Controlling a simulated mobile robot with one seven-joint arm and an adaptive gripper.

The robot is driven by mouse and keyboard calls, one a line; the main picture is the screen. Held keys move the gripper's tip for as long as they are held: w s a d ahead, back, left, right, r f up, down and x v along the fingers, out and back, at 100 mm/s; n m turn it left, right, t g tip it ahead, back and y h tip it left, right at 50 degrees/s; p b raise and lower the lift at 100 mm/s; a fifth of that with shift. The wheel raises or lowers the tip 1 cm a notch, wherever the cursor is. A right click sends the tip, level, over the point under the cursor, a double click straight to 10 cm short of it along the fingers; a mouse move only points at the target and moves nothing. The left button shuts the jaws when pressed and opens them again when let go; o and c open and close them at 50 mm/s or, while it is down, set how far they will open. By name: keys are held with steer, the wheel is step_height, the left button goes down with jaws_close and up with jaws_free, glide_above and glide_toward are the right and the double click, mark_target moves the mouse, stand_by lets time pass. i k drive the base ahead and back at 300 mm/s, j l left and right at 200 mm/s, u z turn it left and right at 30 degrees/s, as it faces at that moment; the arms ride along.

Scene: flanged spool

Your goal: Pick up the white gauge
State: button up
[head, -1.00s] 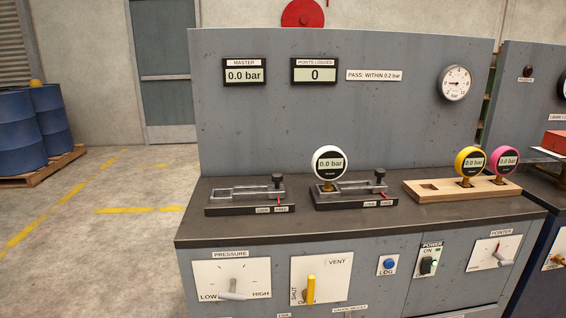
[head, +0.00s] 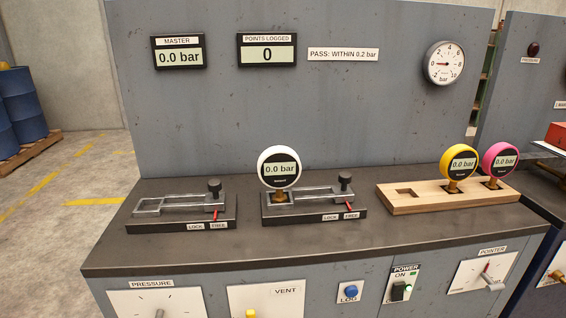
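The white gauge (head: 279,167) has a round white rim, a black face reading 0.0 bar and a brass stem. It stands upright at the left end of the right-hand clamp fixture (head: 318,212) on the bench. That fixture's red lever (head: 349,206) is at its right end, near the LOCK and FREE labels, beside a black knob. The left-hand fixture (head: 178,218) holds no gauge. My gripper is not in view.
A wooden rack (head: 420,203) on the right holds a yellow gauge (head: 459,163) and a pink gauge (head: 500,160), with an empty slot at its left. The dark bench top (head: 200,256) is clear in front. A grey panel (head: 330,110) stands behind.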

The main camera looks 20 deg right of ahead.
mark_target(278, 167)
steer(key=l+u, duration=0.15)
steer(key=l, duration=1.4)
steer(key=i, duration=0.05)
